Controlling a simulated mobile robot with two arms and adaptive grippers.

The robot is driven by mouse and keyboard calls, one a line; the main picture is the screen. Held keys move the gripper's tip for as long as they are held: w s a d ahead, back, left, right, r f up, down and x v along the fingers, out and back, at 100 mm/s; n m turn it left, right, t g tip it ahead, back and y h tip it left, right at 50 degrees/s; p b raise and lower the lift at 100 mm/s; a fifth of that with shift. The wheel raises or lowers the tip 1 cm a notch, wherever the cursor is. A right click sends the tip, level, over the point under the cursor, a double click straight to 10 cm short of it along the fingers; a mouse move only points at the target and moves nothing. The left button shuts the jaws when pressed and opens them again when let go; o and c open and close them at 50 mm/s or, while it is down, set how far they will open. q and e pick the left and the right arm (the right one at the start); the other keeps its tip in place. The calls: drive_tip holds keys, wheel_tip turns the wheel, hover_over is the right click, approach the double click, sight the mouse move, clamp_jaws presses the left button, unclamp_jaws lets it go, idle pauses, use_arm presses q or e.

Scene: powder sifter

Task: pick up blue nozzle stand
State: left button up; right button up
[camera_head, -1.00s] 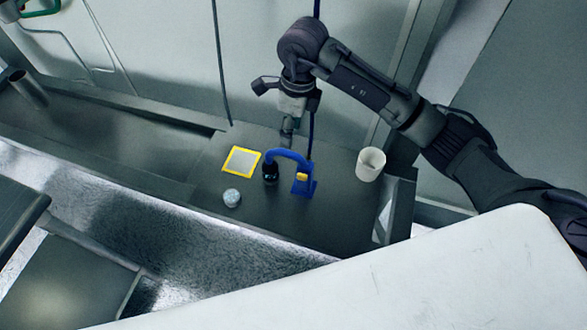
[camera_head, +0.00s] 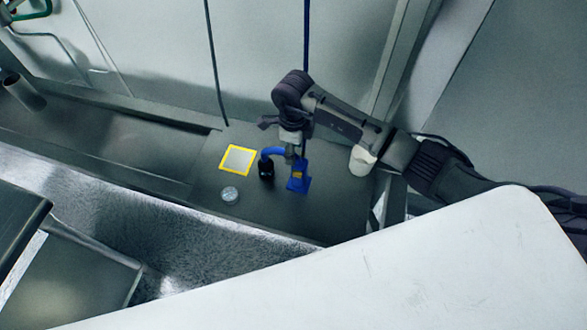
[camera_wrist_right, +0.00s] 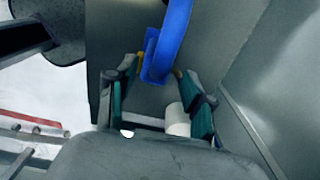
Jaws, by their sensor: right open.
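The blue nozzle stand (camera_head: 298,183) stands on the dark worktop, with its blue arch curving left to a black nozzle end (camera_head: 266,168). My right gripper (camera_head: 291,156) is open and lowered at the stand, covering part of its arch in the head view. In the right wrist view, the open fingers (camera_wrist_right: 158,88) spread to either side, and the blue stand (camera_wrist_right: 168,42) shows between and beyond their tips. I cannot tell whether a finger touches it. My left gripper is not in view.
A yellow-framed square (camera_head: 238,159) and a small round pale item (camera_head: 229,194) lie left of the stand. A white cup (camera_head: 362,160) is to the right, partly behind my right arm; a white cylinder (camera_wrist_right: 177,120) shows in the wrist view. A wall rises behind.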

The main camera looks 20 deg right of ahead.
drive_tip(key=shift+f, duration=0.9)
drive_tip(key=shift+c, duration=0.3)
clamp_jaws()
drive_tip(key=shift+r, duration=0.1)
